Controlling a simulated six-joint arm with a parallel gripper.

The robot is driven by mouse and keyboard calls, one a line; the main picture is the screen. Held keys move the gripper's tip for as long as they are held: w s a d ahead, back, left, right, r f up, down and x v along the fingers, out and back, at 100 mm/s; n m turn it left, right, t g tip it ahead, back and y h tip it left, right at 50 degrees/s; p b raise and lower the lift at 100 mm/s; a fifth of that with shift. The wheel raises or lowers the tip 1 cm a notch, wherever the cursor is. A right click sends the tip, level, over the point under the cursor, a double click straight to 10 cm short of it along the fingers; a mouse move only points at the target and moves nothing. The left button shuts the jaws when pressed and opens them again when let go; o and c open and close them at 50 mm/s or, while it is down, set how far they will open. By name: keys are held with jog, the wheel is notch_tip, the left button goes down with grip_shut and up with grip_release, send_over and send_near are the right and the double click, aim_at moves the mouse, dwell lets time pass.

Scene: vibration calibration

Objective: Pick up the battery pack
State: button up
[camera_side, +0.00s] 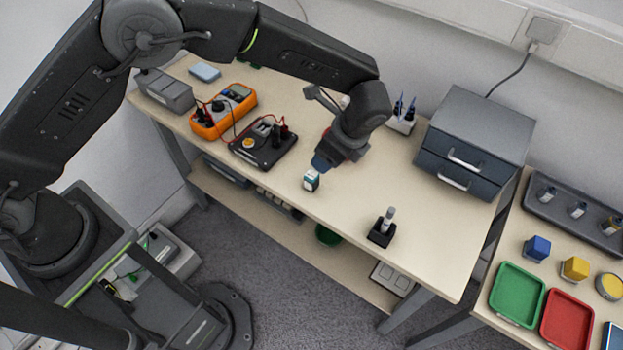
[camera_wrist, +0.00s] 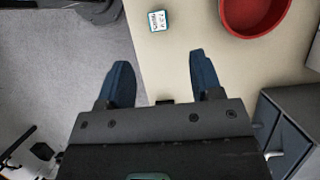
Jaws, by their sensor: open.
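The battery pack, a small white block with a teal edge and dark print, sits on the beige workbench near its front edge. It shows in the side view (camera_side: 311,180) and near the top of the wrist view (camera_wrist: 158,21). My gripper (camera_side: 320,164) points down close to the pack in the side view. In the wrist view my gripper (camera_wrist: 161,70) is open, its two blue fingers apart with nothing between them. The pack appears beyond the fingertips, roughly midway between them sideways. I cannot tell the exact height gap.
A red bowl (camera_wrist: 252,12) lies right of the pack. A black meter box (camera_side: 264,142) and orange multimeter (camera_side: 224,110) stand left, a drawer unit (camera_side: 474,142) right, and a black holder with a vial (camera_side: 382,232) in front. Bench between pack and holder is clear.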

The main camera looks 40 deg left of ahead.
aim_at(312, 175)
jog(key=x, duration=1.3)
jog(key=shift+s+f, duration=0.15)
jog(key=shift+f, duration=0.1)
jog(key=c, duration=1)
